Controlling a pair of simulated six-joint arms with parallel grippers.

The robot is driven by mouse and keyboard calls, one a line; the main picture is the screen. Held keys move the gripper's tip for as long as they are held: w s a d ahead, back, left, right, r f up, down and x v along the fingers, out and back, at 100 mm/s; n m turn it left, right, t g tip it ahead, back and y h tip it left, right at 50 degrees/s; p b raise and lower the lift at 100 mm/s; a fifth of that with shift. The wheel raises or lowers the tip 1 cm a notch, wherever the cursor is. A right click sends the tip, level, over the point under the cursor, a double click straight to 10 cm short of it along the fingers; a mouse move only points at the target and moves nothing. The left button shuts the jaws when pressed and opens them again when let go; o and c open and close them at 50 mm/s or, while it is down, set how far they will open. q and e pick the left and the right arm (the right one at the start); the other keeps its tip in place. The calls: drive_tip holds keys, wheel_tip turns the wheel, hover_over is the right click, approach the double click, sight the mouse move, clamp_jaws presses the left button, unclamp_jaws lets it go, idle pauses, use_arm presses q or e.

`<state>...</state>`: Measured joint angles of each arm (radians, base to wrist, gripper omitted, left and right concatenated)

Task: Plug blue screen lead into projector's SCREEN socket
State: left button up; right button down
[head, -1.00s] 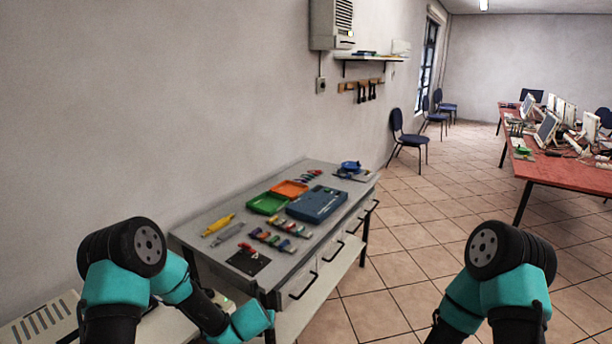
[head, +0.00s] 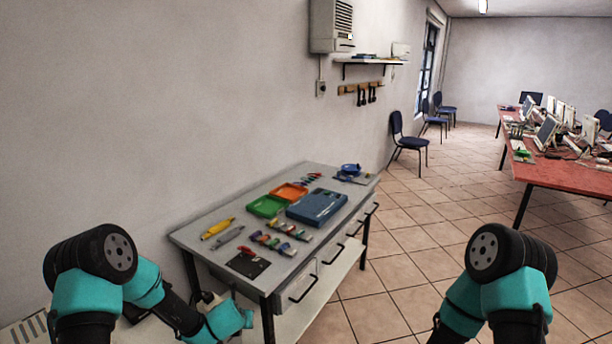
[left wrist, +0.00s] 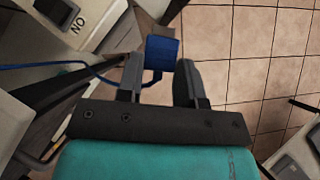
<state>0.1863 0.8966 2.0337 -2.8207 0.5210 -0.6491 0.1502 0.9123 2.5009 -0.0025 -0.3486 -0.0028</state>
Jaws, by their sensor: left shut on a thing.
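My left gripper (left wrist: 158,72) shows in the left wrist view, its two dark fingers shut on a blue plug (left wrist: 162,50). A thin blue lead (left wrist: 50,66) runs off from it to the left edge. In the head view the left gripper's fingers and the plug cannot be made out; only my teal arm links show at lower left. No socket marked SCREEN is readable. A pale vented casing (head: 22,331) shows at the head view's lower left corner; whether it is the projector I cannot tell. My right gripper is out of view.
A grey bench (head: 196,236) with drawers holds a green tray (head: 267,206), an orange tray (head: 289,191), a blue case (head: 316,207) and small tools. In the left wrist view a pale panel marked "NO" (left wrist: 76,25) is at upper left. Tiled floor (head: 400,290) lies clear to the right.

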use_arm(q)
drive_tip(key=s+d+r, duration=0.3)
drive_tip(key=d, duration=0.4)
drive_tip(key=s+d+r+n, duration=0.1)
drive_tip(key=s+d+r, duration=0.1)
drive_tip(key=d, duration=0.5)
drive_tip(key=s+d+r+y, duration=0.1)
drive_tip(key=s+d+r, duration=0.2)
drive_tip(key=d, duration=0.4)
drive_tip(key=shift+s+d+r, duration=0.35)
drive_tip(key=shift+r, duration=0.5)
